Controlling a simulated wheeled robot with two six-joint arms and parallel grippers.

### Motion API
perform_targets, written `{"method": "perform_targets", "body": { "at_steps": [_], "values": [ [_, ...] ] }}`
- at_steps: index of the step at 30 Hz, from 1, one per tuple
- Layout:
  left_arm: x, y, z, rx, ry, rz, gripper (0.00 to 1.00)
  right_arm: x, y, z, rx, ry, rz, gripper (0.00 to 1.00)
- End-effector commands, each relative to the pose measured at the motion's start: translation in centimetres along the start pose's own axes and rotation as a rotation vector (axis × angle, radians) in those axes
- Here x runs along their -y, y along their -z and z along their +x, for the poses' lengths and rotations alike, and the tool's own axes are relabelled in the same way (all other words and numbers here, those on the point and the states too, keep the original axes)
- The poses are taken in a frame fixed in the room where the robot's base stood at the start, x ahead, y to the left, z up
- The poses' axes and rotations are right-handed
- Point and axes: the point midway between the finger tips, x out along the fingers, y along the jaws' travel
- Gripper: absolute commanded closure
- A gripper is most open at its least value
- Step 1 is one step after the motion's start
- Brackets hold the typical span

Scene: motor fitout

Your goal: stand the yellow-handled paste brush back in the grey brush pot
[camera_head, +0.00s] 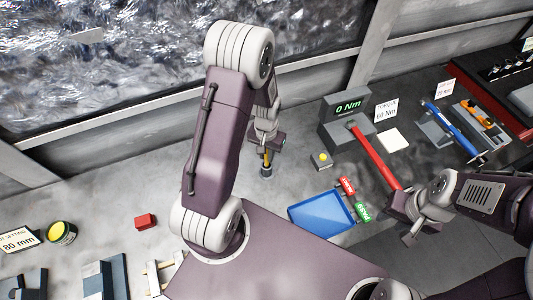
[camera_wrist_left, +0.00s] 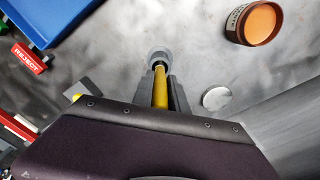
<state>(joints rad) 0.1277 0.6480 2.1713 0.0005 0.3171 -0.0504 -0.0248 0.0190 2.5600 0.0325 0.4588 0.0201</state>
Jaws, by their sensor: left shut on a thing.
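My left gripper (camera_head: 267,150) is shut on the yellow handle of the paste brush (camera_head: 266,161), which points down. In the left wrist view the yellow handle (camera_wrist_left: 160,90) lies between the two fingers (camera_wrist_left: 160,95). The grey brush pot (camera_head: 266,172) is directly below, and it shows as a round grey rim (camera_wrist_left: 158,54) past the fingertips. The brush's dark lower end overlaps the pot's opening; I cannot tell how deep it is inside. My right gripper (camera_head: 408,207) is at the lower end of a red bar (camera_head: 375,155); its jaws are not clear.
A blue tray (camera_head: 321,212) with red and green labels lies to the right of the pot. A torque stand (camera_head: 345,120) and a small yellow-buttoned box (camera_head: 321,160) are behind it. An orange-brown tin (camera_wrist_left: 262,22) and a pale disc (camera_wrist_left: 216,98) are near the pot.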

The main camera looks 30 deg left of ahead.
Motion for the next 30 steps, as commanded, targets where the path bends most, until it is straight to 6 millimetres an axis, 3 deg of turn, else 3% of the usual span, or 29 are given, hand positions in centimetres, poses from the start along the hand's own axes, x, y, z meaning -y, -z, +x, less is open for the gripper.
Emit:
{"method": "perform_targets", "body": {
  "at_steps": [30],
  "values": [
    [0.0, 0.0, 2.1, 0.001, 0.000, 0.000, 1.00, 0.0, -0.2, 1.7, 0.000, 0.000, 0.000, 0.64]
  ]
}}
